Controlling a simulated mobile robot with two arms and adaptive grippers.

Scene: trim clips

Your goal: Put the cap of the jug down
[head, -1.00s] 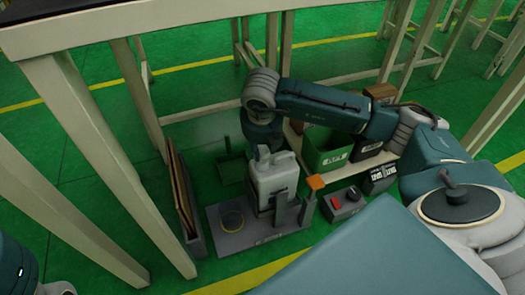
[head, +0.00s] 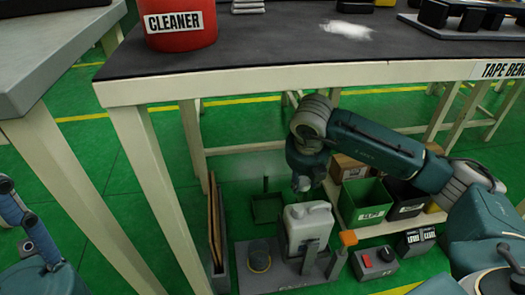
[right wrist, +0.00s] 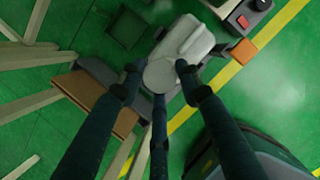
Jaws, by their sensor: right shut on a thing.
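The pale grey jug (head: 311,230) stands upright on a grey base plate (head: 262,281) under the bench. My right gripper (head: 302,183) is just above the jug's top in the head view. In the right wrist view its fingers (right wrist: 157,82) are closed around the round, pale cap (right wrist: 160,75), with the jug (right wrist: 190,40) behind it. The cap appears apart from the jug's neck, though the gripper hides part of the neck. Part of my left arm (head: 35,238) shows at the left edge; its gripper's state is unclear.
A green tray (head: 267,208) lies on the floor behind the base plate. A cup with a yellow ring (head: 259,257) is left of the jug. Bench legs (head: 160,180) stand at left.

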